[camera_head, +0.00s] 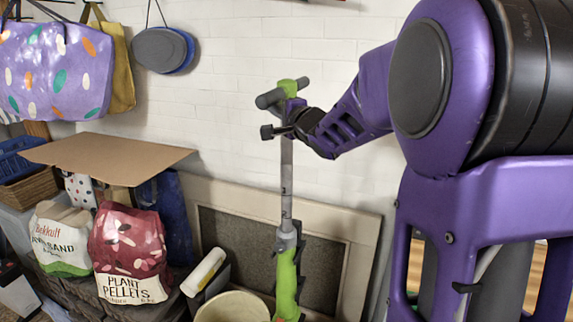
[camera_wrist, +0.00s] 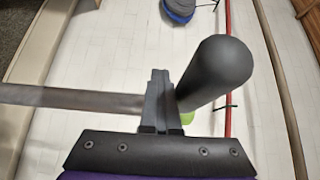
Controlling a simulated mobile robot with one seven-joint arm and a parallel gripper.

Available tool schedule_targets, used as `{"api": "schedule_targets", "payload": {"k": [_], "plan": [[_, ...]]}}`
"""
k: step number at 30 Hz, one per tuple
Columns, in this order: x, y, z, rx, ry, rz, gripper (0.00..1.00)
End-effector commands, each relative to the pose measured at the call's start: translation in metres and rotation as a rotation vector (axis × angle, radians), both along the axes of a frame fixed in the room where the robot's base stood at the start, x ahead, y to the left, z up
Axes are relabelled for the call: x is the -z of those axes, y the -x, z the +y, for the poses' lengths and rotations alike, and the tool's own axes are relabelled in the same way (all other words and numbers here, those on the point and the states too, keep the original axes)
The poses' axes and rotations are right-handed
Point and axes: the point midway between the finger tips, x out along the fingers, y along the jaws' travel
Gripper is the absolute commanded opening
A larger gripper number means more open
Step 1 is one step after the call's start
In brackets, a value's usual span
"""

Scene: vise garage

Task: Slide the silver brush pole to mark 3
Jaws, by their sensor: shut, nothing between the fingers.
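The silver pole (camera_head: 286,170) stands upright from a green brush body (camera_head: 287,280), with small dark marks on its lower part, one resembling a 3. A dark grey T-handle with a green centre (camera_head: 288,87) tops it. My gripper (camera_head: 272,131) is at the pole's upper end, just under the handle, shut with nothing held. In the wrist view the shut fingers (camera_wrist: 160,98) lie close to the pole (camera_wrist: 70,97) and the handle grip (camera_wrist: 215,75). Whether they touch the pole cannot be told. The lower pole and marks are outside the wrist view.
A framed panel (camera_head: 360,230) leans against the white brick wall behind the pole. A cream bucket (camera_head: 232,307) stands left of the green body. Wall space around the handle is clear.

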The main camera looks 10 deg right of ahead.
Motion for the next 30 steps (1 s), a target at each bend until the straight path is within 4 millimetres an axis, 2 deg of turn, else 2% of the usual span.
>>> {"api": "schedule_targets", "payload": {"k": [1,30], "plan": [[-0.007,0.0,0.001,-0.002,0.0,-0.01,0.0],[-0.032,0.0,0.001,-0.002,0.001,-0.009,0.0]]}}
